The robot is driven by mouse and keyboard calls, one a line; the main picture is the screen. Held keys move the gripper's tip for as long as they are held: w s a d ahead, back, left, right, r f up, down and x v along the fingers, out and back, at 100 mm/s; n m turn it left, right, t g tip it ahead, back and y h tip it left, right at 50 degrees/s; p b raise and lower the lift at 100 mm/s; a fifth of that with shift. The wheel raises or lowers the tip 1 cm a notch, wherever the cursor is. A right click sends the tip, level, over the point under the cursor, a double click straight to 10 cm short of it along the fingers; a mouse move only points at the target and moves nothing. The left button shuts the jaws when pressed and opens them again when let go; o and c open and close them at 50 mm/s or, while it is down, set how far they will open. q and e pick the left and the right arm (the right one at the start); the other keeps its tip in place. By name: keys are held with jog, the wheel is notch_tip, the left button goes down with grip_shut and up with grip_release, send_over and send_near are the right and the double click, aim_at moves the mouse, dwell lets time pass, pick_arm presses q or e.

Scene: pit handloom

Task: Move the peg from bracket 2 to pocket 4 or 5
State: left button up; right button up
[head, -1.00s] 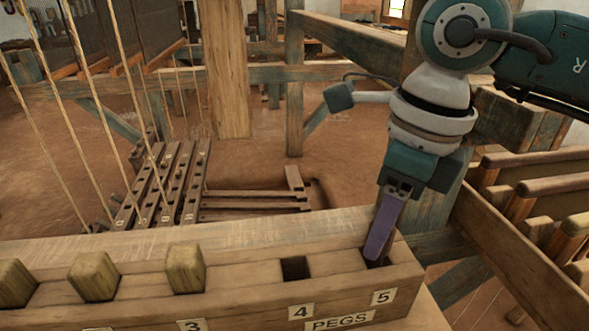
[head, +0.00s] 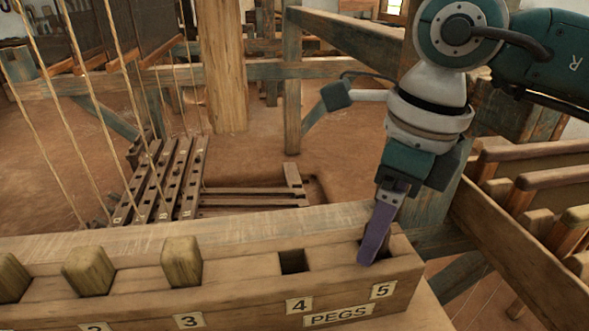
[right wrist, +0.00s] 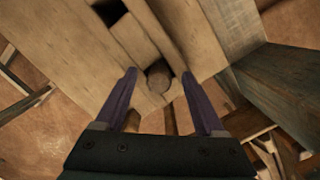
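My right gripper (right wrist: 165,95) is open over pocket 5 at the right end of the wooden peg rail (head: 240,300). In the right wrist view its two purple fingers stand apart on either side of pocket 5. A round brown end (right wrist: 158,78), seemingly the peg, sits low in that pocket between them, touching neither finger. In the head view the near finger (head: 376,235) hides most of pocket 5, and no peg shows there. Pocket 4 (head: 293,262) is empty and dark. Bracket 2 cannot be made out. My left gripper is not in view.
Square-topped pegs stand in the rail to the left, one by label 3 (head: 182,262) and another (head: 88,270) further left. Slanting cords (head: 137,100) hang at the left. A wooden frame beam (head: 520,260) and slatted rails lie close at the right of my right arm.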

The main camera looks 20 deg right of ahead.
jog(key=shift+r, duration=0.4)
jog(key=r, duration=0.2)
jog(key=r+p, duration=0.1)
jog(key=r, duration=0.2)
jog(key=s+r, duration=0.1)
jog(key=r, duration=0.2)
jog(key=shift+d+r+p, duration=0.25)
jog(key=shift+d+p, duration=0.05)
jog(key=shift+d, duration=0.05)
jog(key=shift+r, duration=0.3)
